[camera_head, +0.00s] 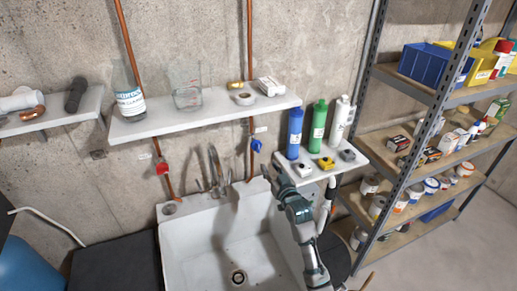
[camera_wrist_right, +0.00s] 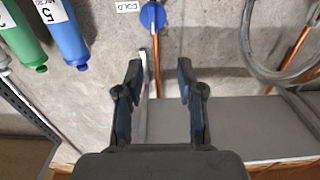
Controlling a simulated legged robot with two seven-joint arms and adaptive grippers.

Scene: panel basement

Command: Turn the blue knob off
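The blue knob (camera_head: 256,144) sits on a copper pipe on the concrete wall, above the right part of the white sink (camera_head: 173,238). In the right wrist view, which looks upside down, the blue knob (camera_wrist_right: 153,16) is at the top, beside a label (camera_wrist_right: 128,6) reading COLD. My right gripper (camera_head: 270,170) is just below and right of the knob in the head view. Its fingers (camera_wrist_right: 159,75) are open and empty, with a gap between them and the knob. My left gripper is not in view.
A small shelf (camera_head: 318,172) with blue, green and white bottles stands right of the knob. A long white shelf (camera_head: 205,120) runs above. A red knob (camera_head: 162,168) and the faucet (camera_head: 216,168) are to the left. Metal shelving (camera_head: 408,178) stands at right.

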